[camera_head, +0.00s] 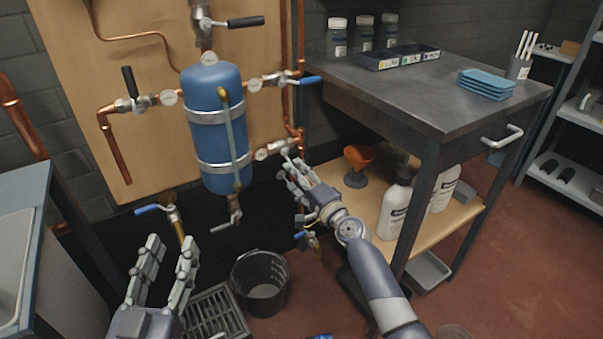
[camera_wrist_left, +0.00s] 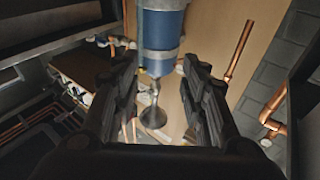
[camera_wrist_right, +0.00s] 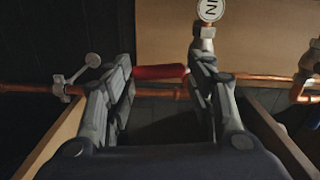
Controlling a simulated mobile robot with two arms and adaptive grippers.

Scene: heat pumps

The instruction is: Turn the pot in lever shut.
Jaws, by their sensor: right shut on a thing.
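The blue pot (camera_head: 215,125) hangs upright on the wooden board, with pipes and valves around it. In the right wrist view, a red lever (camera_wrist_right: 160,72) lies between the fingers of my right gripper (camera_wrist_right: 158,82), roughly along the copper pipe. A round tag (camera_wrist_right: 210,9), reading IN upside down, is beside it. In the head view my right gripper (camera_head: 292,172) is at the valve right of the pot's lower part and hides most of the lever. My right gripper is shut on the red lever. My left gripper (camera_head: 170,246) is open and empty, below and left of the pot.
Other levers include a black one (camera_head: 130,82), a blue one (camera_head: 305,80) and a low blue one (camera_head: 152,209). A black bucket (camera_head: 262,283) and floor grate (camera_head: 215,315) are below. A grey workbench (camera_head: 430,85) with bottles stands right, a sink unit (camera_head: 25,240) left.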

